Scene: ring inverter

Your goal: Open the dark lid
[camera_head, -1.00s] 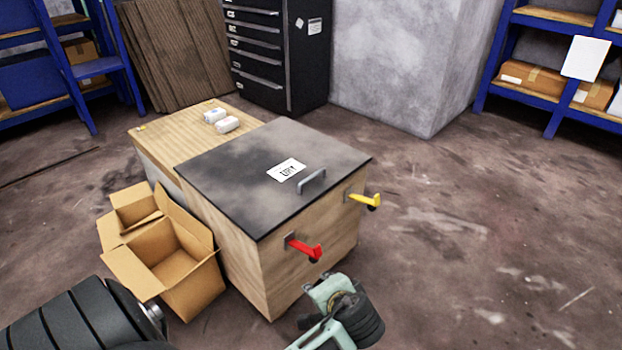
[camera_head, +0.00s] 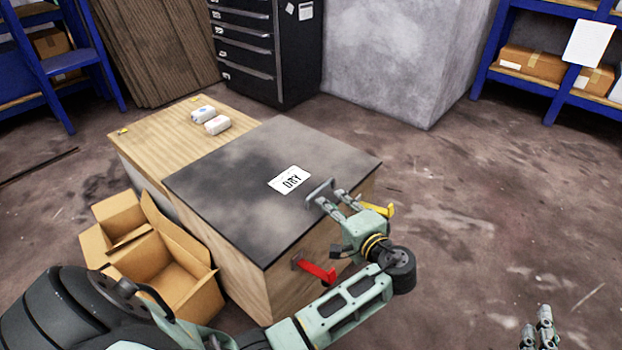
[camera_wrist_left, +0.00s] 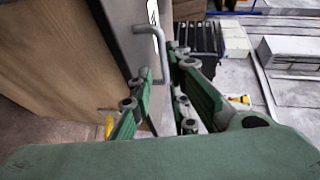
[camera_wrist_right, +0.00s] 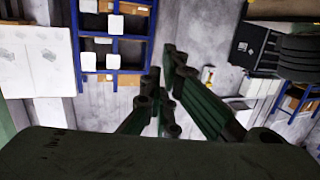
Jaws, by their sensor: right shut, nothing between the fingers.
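The dark lid (camera_head: 235,200) lies flat and closed on the wooden box (camera_head: 310,260), with a white "DRY" label (camera_head: 289,180) near its handle. The grey lid handle (camera_head: 319,190) stands at the lid's front edge. My left gripper (camera_head: 331,202) is at the handle, its two fingers apart and pointing at it; the fingers partly hide the handle. In the left wrist view these fingers (camera_wrist_left: 160,72) show a gap with no firm hold visible. My right gripper (camera_head: 541,325) is low at the right, away from the box, shut and empty.
Two white items (camera_head: 209,118) lie on the adjoining wooden top (camera_head: 160,140). The floor at right is clear.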

